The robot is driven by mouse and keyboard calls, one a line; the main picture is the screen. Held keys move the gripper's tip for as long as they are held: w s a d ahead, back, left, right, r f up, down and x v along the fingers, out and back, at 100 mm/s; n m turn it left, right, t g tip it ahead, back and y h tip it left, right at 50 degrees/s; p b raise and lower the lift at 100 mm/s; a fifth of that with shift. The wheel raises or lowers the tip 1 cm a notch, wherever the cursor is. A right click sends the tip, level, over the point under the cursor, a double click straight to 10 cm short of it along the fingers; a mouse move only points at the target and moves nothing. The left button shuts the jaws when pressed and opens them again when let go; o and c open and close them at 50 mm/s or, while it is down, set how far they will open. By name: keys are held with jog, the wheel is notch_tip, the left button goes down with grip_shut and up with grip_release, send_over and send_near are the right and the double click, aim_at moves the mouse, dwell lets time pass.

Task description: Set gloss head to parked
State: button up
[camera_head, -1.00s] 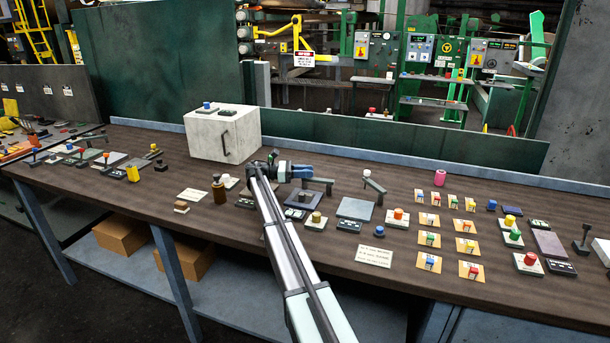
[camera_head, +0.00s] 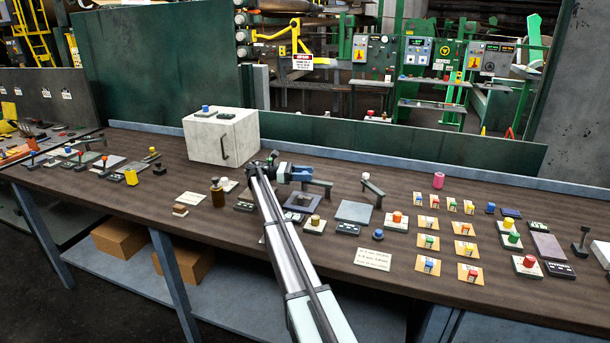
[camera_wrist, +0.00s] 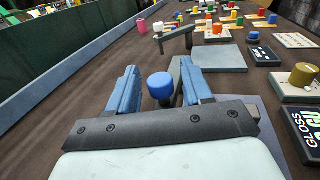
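The gloss head appears to be the dark swing arm (camera_head: 318,185) on a post, beside a dark square pad (camera_head: 301,203). Its blue knob (camera_wrist: 160,86) shows in the wrist view. My gripper (camera_head: 300,173) is low over the bench at this arm. In the wrist view its two blue fingers (camera_wrist: 160,90) stand apart, one on each side of the knob, with a narrow gap visible on both sides. A black display reading "GLOSS" (camera_wrist: 305,130) lies at the right of the wrist view. My arm hides part of the bench in the head view.
A second swing arm (camera_head: 372,187) stands by a grey plate (camera_head: 354,212). An olive knob (camera_head: 314,222) on a base is close in front. A white box (camera_head: 222,135) is behind to the left. Several knobs and switches fill the right side.

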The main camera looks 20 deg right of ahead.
notch_tip(320, 180, up, 10)
jog(key=shift+r, duration=0.1)
dwell(0.6)
